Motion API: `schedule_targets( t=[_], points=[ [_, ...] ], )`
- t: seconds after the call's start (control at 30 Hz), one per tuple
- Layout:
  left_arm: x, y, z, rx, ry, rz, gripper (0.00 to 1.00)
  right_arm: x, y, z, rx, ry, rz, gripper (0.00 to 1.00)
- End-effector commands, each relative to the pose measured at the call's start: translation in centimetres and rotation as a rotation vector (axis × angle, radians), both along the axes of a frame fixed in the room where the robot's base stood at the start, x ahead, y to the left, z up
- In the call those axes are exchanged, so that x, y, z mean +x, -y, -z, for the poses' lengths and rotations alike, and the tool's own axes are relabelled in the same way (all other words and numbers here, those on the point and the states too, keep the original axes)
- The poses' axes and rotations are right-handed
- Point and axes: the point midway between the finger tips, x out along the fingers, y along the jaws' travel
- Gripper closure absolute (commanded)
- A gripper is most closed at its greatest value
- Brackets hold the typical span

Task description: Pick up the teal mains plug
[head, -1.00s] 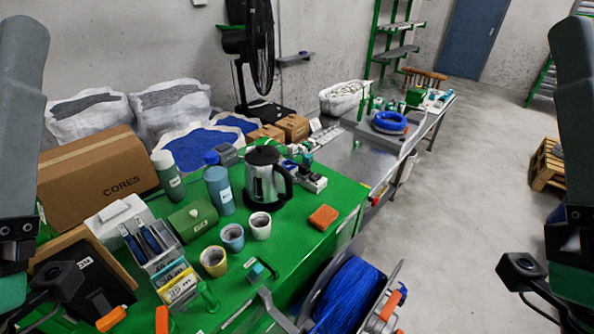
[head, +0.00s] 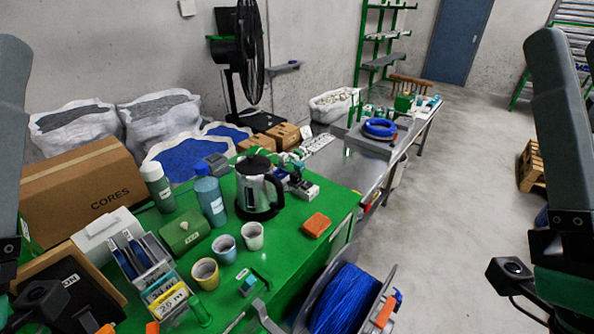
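A small teal block-like thing (head: 249,284), which looks like the teal mains plug, lies on the green table top near its front edge, just right of the yellow cup. It is small, and its pins are not clear. My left arm stands along the left edge and my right arm along the right edge. Both show only links and a wrist camera. The fingers of both grippers are out of the picture, and both arms stand well apart from the plug.
A blue cable reel (head: 345,300) stands at the table's front. Yellow (head: 205,273), blue (head: 224,249) and white cups (head: 252,236) stand behind the plug. A kettle (head: 257,188) is farther back. An orange block (head: 316,225) lies right. Green table top (head: 283,248) is bare between.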

Motion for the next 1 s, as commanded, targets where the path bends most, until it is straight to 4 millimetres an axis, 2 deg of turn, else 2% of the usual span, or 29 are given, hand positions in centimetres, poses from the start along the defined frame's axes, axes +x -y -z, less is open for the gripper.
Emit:
schedule_targets(
  t=[0.37,0.53,0.57,0.87,0.93,1.0],
  points=[
    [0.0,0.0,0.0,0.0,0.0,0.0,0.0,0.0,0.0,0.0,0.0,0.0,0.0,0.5],
    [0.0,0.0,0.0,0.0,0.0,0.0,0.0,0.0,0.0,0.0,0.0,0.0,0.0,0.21],
    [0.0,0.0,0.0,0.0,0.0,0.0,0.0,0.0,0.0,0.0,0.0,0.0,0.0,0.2],
    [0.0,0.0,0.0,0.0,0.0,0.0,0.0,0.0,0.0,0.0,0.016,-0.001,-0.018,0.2],
    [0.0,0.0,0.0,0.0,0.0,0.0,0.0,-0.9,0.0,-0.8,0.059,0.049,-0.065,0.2],
    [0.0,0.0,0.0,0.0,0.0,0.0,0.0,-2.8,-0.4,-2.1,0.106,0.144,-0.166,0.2]
  ],
)
